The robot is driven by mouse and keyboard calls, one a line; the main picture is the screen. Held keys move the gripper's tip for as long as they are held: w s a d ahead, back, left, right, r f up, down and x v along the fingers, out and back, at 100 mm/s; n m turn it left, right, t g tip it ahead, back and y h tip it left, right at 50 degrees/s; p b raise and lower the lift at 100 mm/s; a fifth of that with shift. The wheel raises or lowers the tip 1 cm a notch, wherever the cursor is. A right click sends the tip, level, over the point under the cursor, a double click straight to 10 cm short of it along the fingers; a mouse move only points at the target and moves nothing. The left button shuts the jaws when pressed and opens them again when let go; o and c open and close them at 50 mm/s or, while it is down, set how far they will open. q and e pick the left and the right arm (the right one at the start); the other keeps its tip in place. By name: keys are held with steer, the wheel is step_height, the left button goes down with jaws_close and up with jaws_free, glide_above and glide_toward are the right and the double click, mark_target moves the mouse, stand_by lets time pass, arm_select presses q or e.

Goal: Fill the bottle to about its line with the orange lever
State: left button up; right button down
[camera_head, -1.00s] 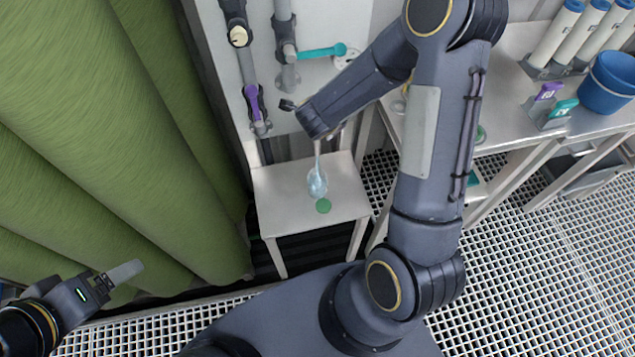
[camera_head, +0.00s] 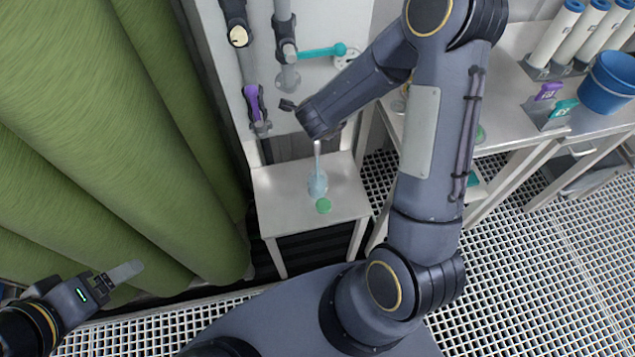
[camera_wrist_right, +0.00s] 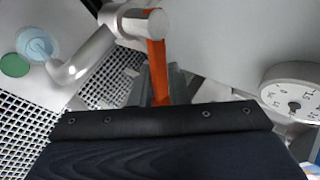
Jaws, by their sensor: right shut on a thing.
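The clear bottle (camera_head: 318,186) stands upright on a small metal table (camera_head: 275,205), under a pale stream or spout end (camera_head: 317,150). Its line and water level are too small to read. The bottle's top (camera_wrist_right: 36,44) also shows in the right wrist view, below the end of a curved metal spout (camera_wrist_right: 80,62). My right gripper (camera_wrist_right: 157,90) is shut on the orange lever (camera_wrist_right: 157,68) at the pipe; my arm hides both in the head view. My left gripper (camera_head: 124,271) hangs at lower left, away from everything; its fingers are seen edge-on.
A green cap (camera_head: 323,205) lies beside the bottle. A teal lever (camera_head: 322,52) and a purple lever (camera_head: 252,102) sit on nearby pipes. A round white dial (camera_wrist_right: 292,92) is at right. Benches with a blue bucket (camera_head: 607,84) stand at right; a green curtain (camera_head: 100,130) hangs left.

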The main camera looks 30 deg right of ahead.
stand_by(0.4)
steer(key=shift+w+d+f+n+t+y+b, duration=0.25)
steer(key=shift+d+n+t+y+b, duration=0.15)
steer(key=shift+n+y+b, duration=0.3)
steer(key=n+y+b, duration=0.1)
steer(key=w+n+y+b, duration=0.1)
steer(key=n, duration=0.1)
steer(key=n+t+y+b, duration=0.1)
steer(key=shift+w+d+r+n, duration=0.3)
steer(key=shift+w, duration=0.1)
steer(key=c, duration=1.4)
jaws_free()
steer(key=shift+w, duration=0.1)
